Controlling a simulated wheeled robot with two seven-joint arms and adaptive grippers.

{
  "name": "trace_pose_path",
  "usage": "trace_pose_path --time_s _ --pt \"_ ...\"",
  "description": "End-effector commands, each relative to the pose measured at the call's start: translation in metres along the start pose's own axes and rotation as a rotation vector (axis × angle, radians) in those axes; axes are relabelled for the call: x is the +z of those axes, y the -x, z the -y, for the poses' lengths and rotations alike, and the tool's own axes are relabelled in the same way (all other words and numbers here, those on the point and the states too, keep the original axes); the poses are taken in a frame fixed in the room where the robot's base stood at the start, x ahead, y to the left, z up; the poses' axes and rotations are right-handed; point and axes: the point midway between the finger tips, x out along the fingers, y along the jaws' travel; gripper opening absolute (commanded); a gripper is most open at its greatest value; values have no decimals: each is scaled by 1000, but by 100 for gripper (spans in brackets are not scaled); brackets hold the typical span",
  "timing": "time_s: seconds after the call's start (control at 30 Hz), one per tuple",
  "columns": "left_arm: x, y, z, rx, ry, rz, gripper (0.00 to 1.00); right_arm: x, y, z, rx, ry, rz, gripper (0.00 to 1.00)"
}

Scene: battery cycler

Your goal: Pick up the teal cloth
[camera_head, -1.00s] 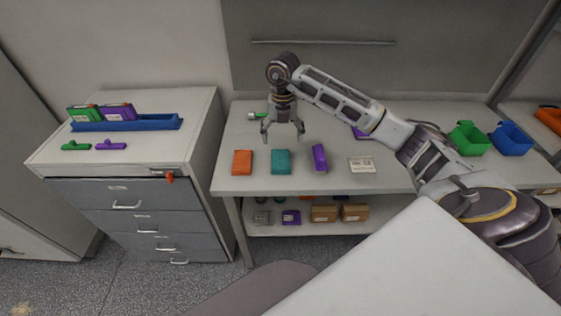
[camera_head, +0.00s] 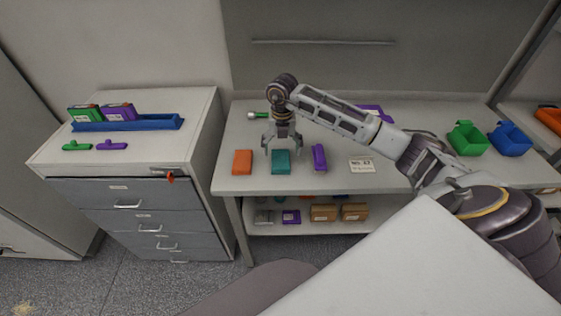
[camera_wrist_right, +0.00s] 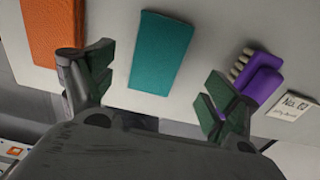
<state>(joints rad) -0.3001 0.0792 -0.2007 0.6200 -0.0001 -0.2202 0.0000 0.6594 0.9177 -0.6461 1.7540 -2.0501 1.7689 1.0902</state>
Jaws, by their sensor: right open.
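The teal cloth (camera_head: 281,162), a folded flat block, lies on the workbench (camera_head: 330,182) between an orange cloth and a purple brush. My right gripper (camera_head: 282,153) is open and empty, pointing down just above and behind the teal cloth. In the right wrist view, the teal cloth (camera_wrist_right: 161,53) shows beyond the two spread fingers (camera_wrist_right: 150,92), lying between them in the picture and apart from both. My left gripper is not in view.
The orange cloth (camera_head: 242,162) lies close left, and the purple brush (camera_head: 319,158) close right. A label card (camera_head: 361,165) is farther right. Green (camera_head: 467,138) and blue (camera_head: 510,138) bins stand at the right. A drawer cabinet (camera_head: 130,165) with a blue rack (camera_head: 127,123) stands left.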

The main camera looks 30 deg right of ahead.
Motion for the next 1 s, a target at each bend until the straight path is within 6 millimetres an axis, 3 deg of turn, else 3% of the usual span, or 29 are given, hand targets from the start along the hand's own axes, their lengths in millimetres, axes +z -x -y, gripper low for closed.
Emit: trace_pose_path --time_s 0.47,0.97,1.0 --pt "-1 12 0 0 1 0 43 -2 -45 -5 0 -1 -2 88" --pt "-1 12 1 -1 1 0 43 -2 -47 -5 0 0 0 88" --pt "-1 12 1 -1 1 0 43 -2 -47 -5 0 0 0 84"
